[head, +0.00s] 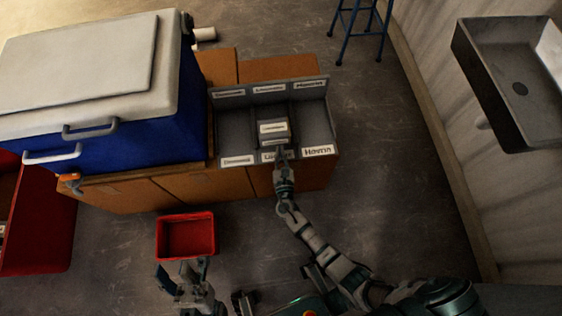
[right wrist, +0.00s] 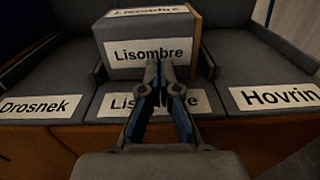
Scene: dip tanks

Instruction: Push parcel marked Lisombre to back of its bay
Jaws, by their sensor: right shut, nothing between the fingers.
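The grey parcel with white Lisombre labels (right wrist: 152,70) sits in the middle bay of the grey bay unit; it also shows in the head view (head: 272,128). Its front face is toward me. My right gripper (right wrist: 160,64) is shut and empty, its fingertips in front of the parcel's lower front face; I cannot tell whether they touch it. In the head view my right gripper (head: 281,156) is at the front edge of the middle bay and partly covers its front label. My left gripper (head: 181,272) is low, near the red bin, away from the bays.
The bay unit (head: 236,128) has a Drosnek bay left and a Hovrin bay right, both empty, with low dividers between. It stands on a wooden cabinet (head: 150,190) beside a blue cooler (head: 150,125). A red bin (head: 186,236) lies below, a sink (head: 515,85) at right.

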